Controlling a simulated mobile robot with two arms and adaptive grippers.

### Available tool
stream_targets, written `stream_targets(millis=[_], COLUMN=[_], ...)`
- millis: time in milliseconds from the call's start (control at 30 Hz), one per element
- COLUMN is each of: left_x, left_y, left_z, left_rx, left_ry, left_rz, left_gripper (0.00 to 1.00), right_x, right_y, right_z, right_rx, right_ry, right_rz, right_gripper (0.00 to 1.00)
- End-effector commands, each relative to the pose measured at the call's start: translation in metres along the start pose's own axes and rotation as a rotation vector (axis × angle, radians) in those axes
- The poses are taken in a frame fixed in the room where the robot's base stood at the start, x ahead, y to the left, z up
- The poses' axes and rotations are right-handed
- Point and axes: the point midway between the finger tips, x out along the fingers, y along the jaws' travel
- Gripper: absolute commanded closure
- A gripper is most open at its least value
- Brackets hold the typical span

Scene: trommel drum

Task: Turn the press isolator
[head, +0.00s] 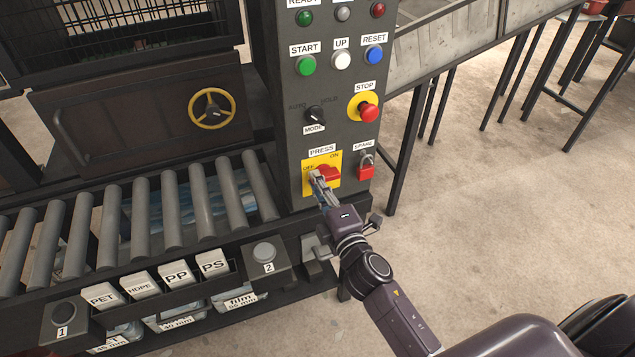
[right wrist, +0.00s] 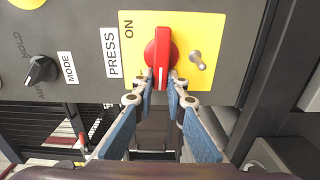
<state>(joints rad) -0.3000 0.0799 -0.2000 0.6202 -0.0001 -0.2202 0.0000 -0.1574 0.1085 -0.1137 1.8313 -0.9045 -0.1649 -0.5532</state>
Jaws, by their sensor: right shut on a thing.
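The press isolator is a red rotary handle (head: 329,172) on a yellow plate (head: 334,184), under a PRESS label on the grey panel, with OFF at upper left and ON at upper right. In the right wrist view the red handle (right wrist: 160,50) lies lengthwise toward my fingers, with a white line at its near end. My right gripper (head: 319,181) has its fingertips on both sides of that near end, closed on it, also in the right wrist view (right wrist: 161,84). The OFF label is hidden in the wrist view. My left gripper is not in view.
A red padlock (head: 366,172) hangs under SPARE, right of the isolator. Above are the MODE knob (head: 314,114) and red STOP button (head: 369,112). Rollers (head: 140,210) lie left; open floor lies right.

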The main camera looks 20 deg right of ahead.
Motion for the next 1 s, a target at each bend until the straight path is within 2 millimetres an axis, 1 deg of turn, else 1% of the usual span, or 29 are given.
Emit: stream_targets(millis=[233, 633, 667, 800, 1000], left_x=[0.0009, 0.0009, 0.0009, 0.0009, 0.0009], left_y=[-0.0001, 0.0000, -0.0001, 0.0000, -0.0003], left_z=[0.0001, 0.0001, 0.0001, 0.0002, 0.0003], left_rx=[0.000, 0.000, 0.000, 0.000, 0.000], left_ry=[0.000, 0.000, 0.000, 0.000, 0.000], left_rz=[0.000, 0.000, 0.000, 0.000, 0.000], left_gripper=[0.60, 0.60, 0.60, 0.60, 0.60], right_x=[-0.0001, -0.0002, -0.0002, -0.0002, -0.0001], right_y=[-0.0019, -0.0023, -0.0023, -0.0022, -0.0017], right_z=[-0.0006, -0.0004, -0.0004, -0.0002, 0.0000], right_rx=[-0.044, -0.049, -0.049, -0.048, -0.046], right_ry=[0.001, 0.001, 0.001, 0.001, 0.000], right_rz=[-0.001, -0.002, -0.002, -0.002, -0.001], right_gripper=[1.00, 1.00, 0.85, 0.70, 0.70])
